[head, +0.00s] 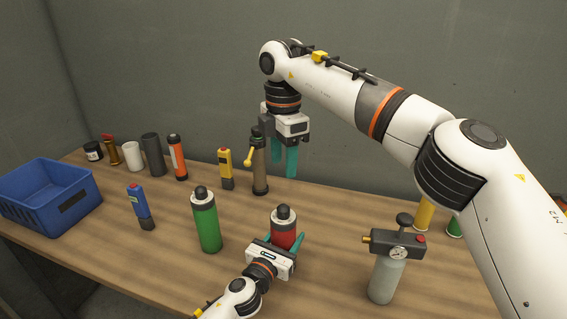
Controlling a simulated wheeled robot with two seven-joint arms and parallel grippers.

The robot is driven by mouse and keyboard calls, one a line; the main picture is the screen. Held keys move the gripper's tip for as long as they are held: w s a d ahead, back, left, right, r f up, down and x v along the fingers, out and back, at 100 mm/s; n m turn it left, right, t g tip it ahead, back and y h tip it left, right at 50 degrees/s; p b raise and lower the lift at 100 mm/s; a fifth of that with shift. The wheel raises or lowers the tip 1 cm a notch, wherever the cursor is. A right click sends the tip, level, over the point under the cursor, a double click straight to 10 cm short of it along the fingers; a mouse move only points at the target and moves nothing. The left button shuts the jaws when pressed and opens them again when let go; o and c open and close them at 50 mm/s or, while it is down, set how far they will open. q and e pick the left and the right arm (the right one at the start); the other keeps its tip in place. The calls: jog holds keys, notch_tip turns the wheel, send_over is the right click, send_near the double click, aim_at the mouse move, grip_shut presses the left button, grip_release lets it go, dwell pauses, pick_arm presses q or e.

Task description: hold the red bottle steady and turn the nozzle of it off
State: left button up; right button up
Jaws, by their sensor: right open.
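A brown-grey cylinder with a yellow lever (259,168) stands close left of my right gripper. A green bottle (206,222) is left of the red one; a gauge canister (385,275) is right. A blue crate (40,213) sits far left. Several containers line the back.

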pick_arm(q)
jog(key=o, duration=1.3)
jog(key=shift+c, duration=0.2)
